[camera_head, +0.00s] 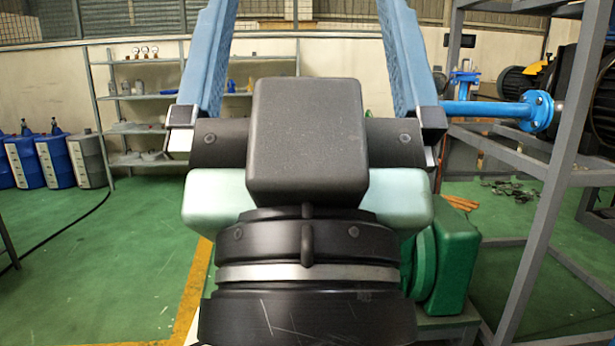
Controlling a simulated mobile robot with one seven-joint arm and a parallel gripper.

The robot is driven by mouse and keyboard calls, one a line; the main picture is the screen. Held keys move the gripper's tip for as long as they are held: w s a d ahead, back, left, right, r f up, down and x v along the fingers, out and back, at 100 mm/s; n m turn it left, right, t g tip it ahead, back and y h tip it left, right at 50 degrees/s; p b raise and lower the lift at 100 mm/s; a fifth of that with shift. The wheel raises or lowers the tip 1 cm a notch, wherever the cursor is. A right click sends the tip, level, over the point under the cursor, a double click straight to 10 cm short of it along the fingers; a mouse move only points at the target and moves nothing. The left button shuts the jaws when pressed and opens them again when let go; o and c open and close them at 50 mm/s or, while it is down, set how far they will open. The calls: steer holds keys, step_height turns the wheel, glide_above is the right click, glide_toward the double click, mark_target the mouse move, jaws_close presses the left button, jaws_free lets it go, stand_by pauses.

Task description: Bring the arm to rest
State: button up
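My gripper (308,40) is seen from behind in the head view, large and close in the middle. Its two blue fingers stand wide apart and point up and away, and they run out at the top edge, so their tips are out of view. Nothing shows between the parts of the fingers in view. The gripper is open. My black wrist and the gripper's dark body hide the middle of the scene behind them.
A grey metal frame (547,205) with a blue flanged pipe (490,109) stands at right. A green machine (452,265) sits partly hidden behind my wrist. Shelves (140,93) and blue drums (55,162) line the back left. Green floor (90,270) at left is mostly clear, with a black cable.

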step_height(320, 180, up, 23)
steer(key=p, duration=2)
steer(key=shift+p, duration=0.35)
steer(key=shift+c, duration=0.3)
